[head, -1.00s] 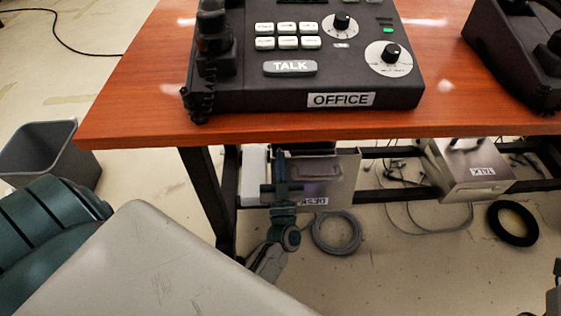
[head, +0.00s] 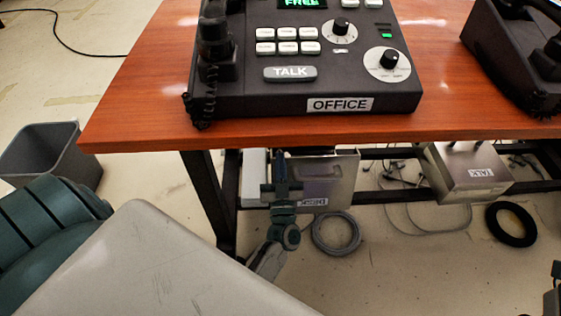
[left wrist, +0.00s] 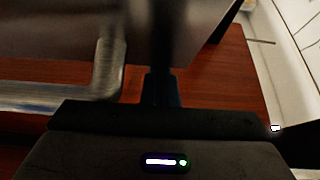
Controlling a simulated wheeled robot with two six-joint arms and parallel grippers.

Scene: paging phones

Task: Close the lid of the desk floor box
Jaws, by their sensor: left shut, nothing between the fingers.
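The desk floor box, with a partly covered DESK label (head: 313,203), is under the front edge of the wooden table. Its metal lid (head: 340,181) stands raised, its handle (head: 322,169) facing me. My left gripper (head: 281,160) is shut and empty, pointing up in front of the lid's left part; I cannot tell if it touches. In the left wrist view the shut fingers (left wrist: 160,88) are dark and blurred, beside a grey metal handle (left wrist: 108,65) and a metal panel. The box's inside is hidden. Possibly part of my right gripper (head: 556,270) shows at the right edge; its jaws are unclear.
The wooden table (head: 135,110) overhangs the box and carries the OFFICE phone unit (head: 300,95). A second floor box (head: 466,172) is to the right under the table. A coiled grey cable (head: 337,232), a black ring (head: 511,224) and a grey bin (head: 50,155) stand around it.

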